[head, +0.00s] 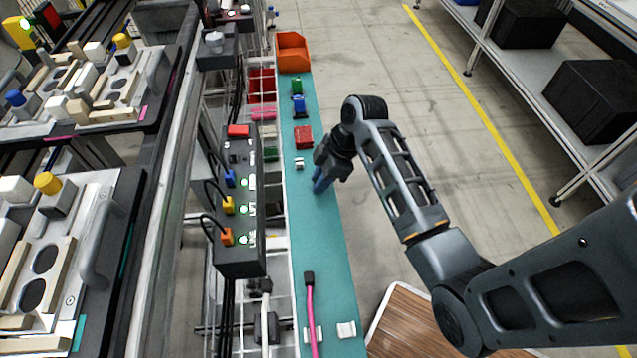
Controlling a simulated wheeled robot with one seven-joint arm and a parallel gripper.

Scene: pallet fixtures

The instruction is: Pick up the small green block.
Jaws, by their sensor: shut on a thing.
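A small green block (296,85) is on the teal strip, just beyond a blue piece (298,105). My gripper (320,186) points down over the right side of the strip, nearer to me than that green block and apart from it. Its finger ends look dark blue and close together. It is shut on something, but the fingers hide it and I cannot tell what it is. I cannot tell whether the fingertips touch the strip.
A red block (304,137) and a small white piece (299,163) lie left of my gripper. An orange bin (292,53) stands at the far end. A black control box (239,215) borders the left. A pink-cabled connector (309,279) lies near. Floor is open right.

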